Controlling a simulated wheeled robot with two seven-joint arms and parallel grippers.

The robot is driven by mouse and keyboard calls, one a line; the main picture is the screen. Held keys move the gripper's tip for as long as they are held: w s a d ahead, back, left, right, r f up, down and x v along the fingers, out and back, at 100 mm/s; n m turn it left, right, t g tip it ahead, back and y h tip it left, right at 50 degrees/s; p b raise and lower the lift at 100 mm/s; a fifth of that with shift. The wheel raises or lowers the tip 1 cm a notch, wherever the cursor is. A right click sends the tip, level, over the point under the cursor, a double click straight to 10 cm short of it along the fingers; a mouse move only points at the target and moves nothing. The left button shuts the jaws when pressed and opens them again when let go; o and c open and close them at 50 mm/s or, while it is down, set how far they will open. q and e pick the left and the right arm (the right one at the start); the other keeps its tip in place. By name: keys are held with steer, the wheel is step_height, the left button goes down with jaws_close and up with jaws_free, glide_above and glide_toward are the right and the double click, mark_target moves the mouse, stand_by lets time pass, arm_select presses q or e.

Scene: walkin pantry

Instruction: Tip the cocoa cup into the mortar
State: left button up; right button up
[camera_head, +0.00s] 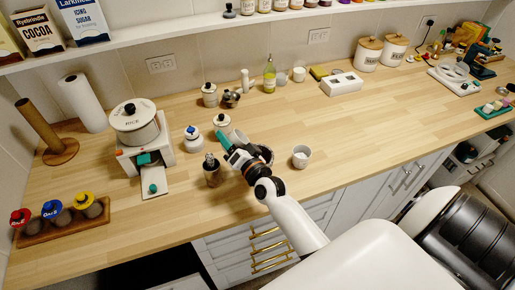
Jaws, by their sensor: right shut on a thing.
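My right gripper (225,143) reaches in from the lower right over the middle of the counter, with a teal fingertip showing. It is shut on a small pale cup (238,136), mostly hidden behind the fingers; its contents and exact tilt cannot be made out. A small whitish bowl-like vessel (301,157), which looks like the mortar, stands upright on the counter to the right of the gripper, apart from it. My left gripper is out of view.
A dark jar with a metal top (212,173) stands close left of the gripper. Lidded jars (222,123) and a white-and-blue pot (193,138) stand behind. The wooden counter (370,130) is clear to the right.

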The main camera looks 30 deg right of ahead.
steer(key=n+p, duration=0.2)
steer(key=shift+a+f+n+g, duration=0.2)
steer(key=shift+a+n+g, duration=0.1)
steer(key=shift+a+n, duration=0.1)
steer(key=shift+w+a+r+n+g+h+p, duration=0.15)
steer(key=shift+w+a+r+n+g+p, duration=0.2)
steer(key=shift+a+n+p, duration=0.55)
steer(key=shift+w+a+r+n+g+h+p, duration=0.15)
steer(key=shift+a+r+n+p, duration=0.35)
steer(key=shift+n+p, duration=0.6)
steer(key=shift+w+a+r+n+g+h+p, duration=0.1)
steer(key=shift+a+r+n+g+h+p, duration=0.2)
steer(key=shift+a+n+p, duration=0.7)
steer(key=shift+d, duration=0.2)
